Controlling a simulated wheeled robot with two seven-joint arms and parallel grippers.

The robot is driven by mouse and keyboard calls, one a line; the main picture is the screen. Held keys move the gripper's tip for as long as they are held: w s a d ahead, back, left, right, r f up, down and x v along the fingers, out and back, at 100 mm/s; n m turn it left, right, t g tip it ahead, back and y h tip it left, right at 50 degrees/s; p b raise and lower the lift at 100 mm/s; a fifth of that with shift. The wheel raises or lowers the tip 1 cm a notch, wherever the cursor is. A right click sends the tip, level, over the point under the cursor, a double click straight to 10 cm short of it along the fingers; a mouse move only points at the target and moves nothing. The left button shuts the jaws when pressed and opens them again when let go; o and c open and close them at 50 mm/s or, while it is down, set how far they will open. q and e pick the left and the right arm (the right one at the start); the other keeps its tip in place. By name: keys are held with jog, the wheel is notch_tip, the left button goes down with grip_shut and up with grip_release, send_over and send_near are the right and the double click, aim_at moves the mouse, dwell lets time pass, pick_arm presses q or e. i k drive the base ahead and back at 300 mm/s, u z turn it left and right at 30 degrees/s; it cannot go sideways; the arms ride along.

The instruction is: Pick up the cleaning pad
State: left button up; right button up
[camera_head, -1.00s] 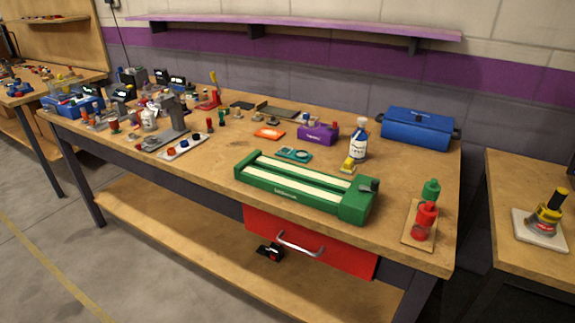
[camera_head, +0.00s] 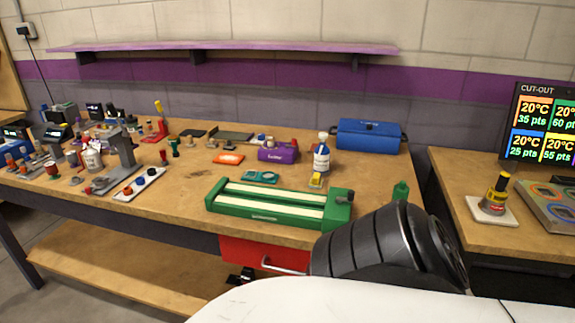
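I cannot tell for certain which thing is the cleaning pad. A flat orange item (camera_head: 228,158) with a pale label lies on the wooden workbench (camera_head: 190,205), left of a purple box (camera_head: 278,152). A flat teal item (camera_head: 261,177) lies behind the green track-like device (camera_head: 280,205). A small yellow item (camera_head: 316,181) stands in front of a white bottle with a blue label (camera_head: 321,157). Neither of my grippers is in view. A dark ribbed link of my arm and a white part of me cover the bench's front right corner.
A blue case (camera_head: 368,136) stands at the back right. Many small tools and bottles crowd the bench's left end. A second table (camera_head: 450,185) on the right holds a yellow-and-black item (camera_head: 494,195) and a screen (camera_head: 540,125). A red drawer (camera_head: 240,252) hangs below the bench.

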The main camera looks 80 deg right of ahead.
aim_at(315, 182)
jog(key=i, duration=1)
jog(key=z, duration=2.4)
